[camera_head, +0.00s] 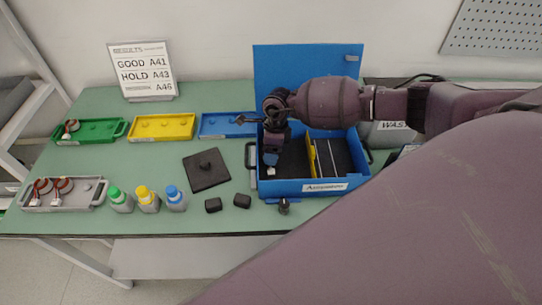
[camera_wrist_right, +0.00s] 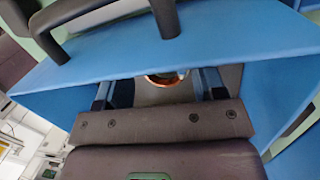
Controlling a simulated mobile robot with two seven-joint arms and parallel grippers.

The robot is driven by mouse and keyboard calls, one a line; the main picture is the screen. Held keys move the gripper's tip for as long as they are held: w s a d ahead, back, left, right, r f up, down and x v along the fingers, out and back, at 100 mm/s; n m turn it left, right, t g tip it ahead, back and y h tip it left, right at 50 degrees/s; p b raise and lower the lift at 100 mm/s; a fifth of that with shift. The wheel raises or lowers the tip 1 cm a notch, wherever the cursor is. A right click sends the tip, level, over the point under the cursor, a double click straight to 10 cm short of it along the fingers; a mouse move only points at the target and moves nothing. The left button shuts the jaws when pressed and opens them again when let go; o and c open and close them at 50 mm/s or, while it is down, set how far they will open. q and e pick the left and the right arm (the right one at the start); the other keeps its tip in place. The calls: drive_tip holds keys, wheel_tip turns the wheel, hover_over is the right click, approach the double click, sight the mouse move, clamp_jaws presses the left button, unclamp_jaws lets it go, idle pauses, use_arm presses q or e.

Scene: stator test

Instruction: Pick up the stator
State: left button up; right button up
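Two stators with copper-red windings and white connectors lie in the grey tray (camera_head: 83,204): one at the left (camera_head: 40,187) and one beside it (camera_head: 63,185). Another stator (camera_head: 72,127) lies in the green tray (camera_head: 98,137). My right gripper (camera_head: 271,158) points down into the blue box (camera_head: 290,188). In the right wrist view its two fingers (camera_wrist_right: 157,84) stand apart, with a copper-coloured ring (camera_wrist_right: 165,79), seemingly a stator, showing between them. The box's blue wall hides part of the ring. A small white piece (camera_head: 271,171) shows under the gripper. My left gripper is not in view.
The box lid (camera_head: 300,65) stands raised behind my right arm. Yellow (camera_head: 162,135) and blue (camera_head: 225,131) trays stand at the back. A black plate (camera_head: 206,180), capped bottles (camera_head: 148,206) and small black blocks (camera_head: 213,205) stand in front. A sign (camera_head: 144,87) stands back left.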

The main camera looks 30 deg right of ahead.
drive_tip(key=shift+s+f, duration=0.1)
idle(0.3)
drive_tip(key=shift+r, duration=0.4)
drive_tip(key=shift+c, duration=1.1)
drive_tip(key=shift+r, duration=0.6)
drive_tip(key=c, duration=0.4)
wheel_tip(320, 180, up, 18)
drive_tip(key=shift+f+b, duration=0.1)
drive_tip(key=shift+b, duration=0.45)
clamp_jaws()
drive_tip(key=o, duration=1.4)
unclamp_jaws()
drive_tip(key=shift+o, duration=0.2)
